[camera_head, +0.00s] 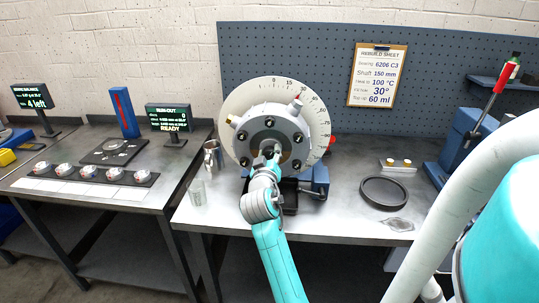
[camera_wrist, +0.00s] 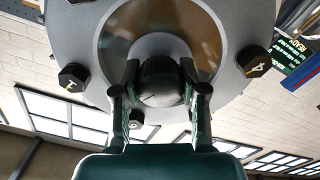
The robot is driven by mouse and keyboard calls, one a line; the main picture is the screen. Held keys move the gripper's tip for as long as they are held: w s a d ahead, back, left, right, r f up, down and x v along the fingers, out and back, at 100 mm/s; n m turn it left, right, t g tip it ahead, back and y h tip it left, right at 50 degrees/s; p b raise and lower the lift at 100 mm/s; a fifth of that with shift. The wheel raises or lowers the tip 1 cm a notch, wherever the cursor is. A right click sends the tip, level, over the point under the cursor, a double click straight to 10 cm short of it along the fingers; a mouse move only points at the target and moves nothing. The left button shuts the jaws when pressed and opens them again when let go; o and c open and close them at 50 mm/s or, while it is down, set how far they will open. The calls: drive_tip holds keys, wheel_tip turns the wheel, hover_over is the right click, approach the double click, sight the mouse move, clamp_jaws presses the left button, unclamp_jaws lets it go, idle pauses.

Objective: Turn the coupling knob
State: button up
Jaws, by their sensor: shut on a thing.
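The coupling knob (camera_wrist: 160,82) is a dark, rounded knob at the centre of the grey rotor face, seen close in the wrist view. My gripper (camera_wrist: 160,98) has one finger on each side of the knob and is shut on it. In the head view my gripper (camera_head: 268,152) reaches the middle of the rotor (camera_head: 262,128), a grey disc with several dark bolts, and hides most of the knob. Behind the rotor stands a pale dial plate (camera_head: 240,101) with degree marks along its upper right edge.
A clipboard sheet (camera_head: 377,75) on the pegboard reads 30°. A black ring (camera_head: 384,193) lies on the bench to the right. A clear beaker (camera_head: 198,193) stands left of the rotor. A screen (camera_head: 168,117) reading READY and a strip of several round parts (camera_head: 88,173) are further left.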

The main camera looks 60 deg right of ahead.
idle(0.3)
drive_tip(key=o, duration=1.2)
drive_tip(key=shift+c, duration=0.2)
drive_tip(key=v, duration=1.2)
drive_tip(key=shift+f, duration=0.1)
